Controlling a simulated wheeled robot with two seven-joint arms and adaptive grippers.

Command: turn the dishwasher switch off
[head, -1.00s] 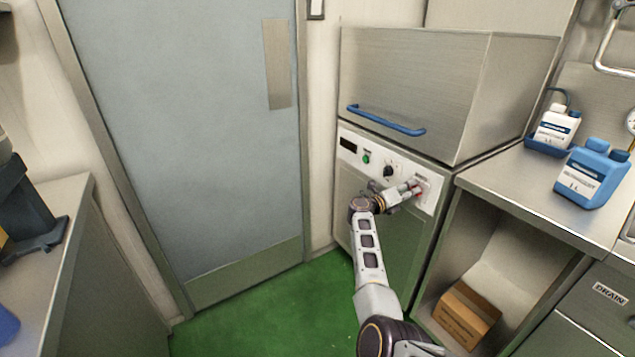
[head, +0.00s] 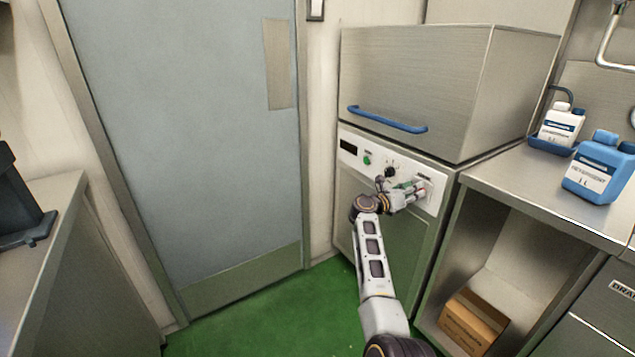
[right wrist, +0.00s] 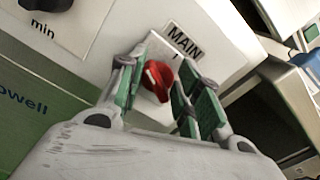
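The dishwasher (head: 450,85) is a steel hood machine with a blue handle and a white control panel (head: 347,134). Its red switch knob (right wrist: 157,80) sits under a "MAIN" label in the right wrist view. My right gripper (head: 418,186) is at the right end of the panel and hides the switch in the head view. In the right wrist view the gripper (right wrist: 155,85) is open, its green-padded fingers on either side of the red knob with a gap around it. Contact cannot be told. My left gripper is not in view.
A black dial (right wrist: 45,4) marked "min" and a green button (head: 367,160) are on the same panel. A steel counter (head: 510,185) with detergent bottles (head: 597,170) stands to the right, a cardboard box (head: 472,322) below it. A grey door (head: 190,130) is left.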

